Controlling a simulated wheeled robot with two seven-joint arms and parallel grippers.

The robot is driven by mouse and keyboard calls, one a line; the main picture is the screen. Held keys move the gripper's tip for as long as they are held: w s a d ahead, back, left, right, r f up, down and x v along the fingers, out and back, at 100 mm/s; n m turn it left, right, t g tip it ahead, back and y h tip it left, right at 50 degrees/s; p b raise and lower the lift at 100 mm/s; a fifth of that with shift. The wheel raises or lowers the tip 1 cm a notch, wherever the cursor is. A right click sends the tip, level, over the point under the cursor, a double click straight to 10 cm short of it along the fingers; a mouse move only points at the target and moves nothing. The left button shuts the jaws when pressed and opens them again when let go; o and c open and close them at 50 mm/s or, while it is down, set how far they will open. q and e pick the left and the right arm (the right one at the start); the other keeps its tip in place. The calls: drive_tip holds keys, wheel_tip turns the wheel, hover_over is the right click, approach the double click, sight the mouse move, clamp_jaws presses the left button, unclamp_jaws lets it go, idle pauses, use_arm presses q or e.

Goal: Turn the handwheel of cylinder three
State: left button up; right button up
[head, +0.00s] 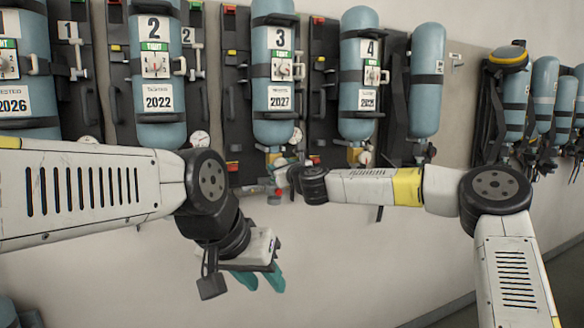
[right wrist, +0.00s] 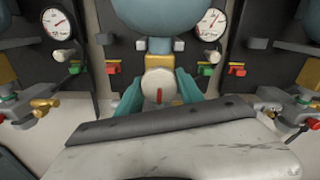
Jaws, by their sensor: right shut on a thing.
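Cylinder three (head: 275,115) is a blue-grey bottle with black straps, a "3" label and a "2027" tag, hung upright on the wall. Its round pale handwheel (right wrist: 158,88), with a red mark, sits under a yellow valve block (right wrist: 160,64). My right gripper (right wrist: 159,95) has its teal fingers on both sides of the handwheel and is shut on it. In the head view my right gripper (head: 280,175) partly hides the wheel below the cylinder. My left gripper (head: 260,279) is lower, empty, with its teal fingers apart, away from the wall sets.
Cylinder two (head: 157,60) and cylinder four (head: 359,80) hang on either side. Pressure gauges (right wrist: 211,24) and red and green fittings (right wrist: 206,70) flank the valve. The wall below the sets is bare. More cylinders (head: 545,90) hang at the right.

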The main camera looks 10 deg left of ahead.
drive_tip(key=o, duration=1.4)
drive_tip(key=shift+s, duration=0.1)
drive_tip(key=v, duration=0.7)
drive_tip(key=shift+s+d, duration=0.25)
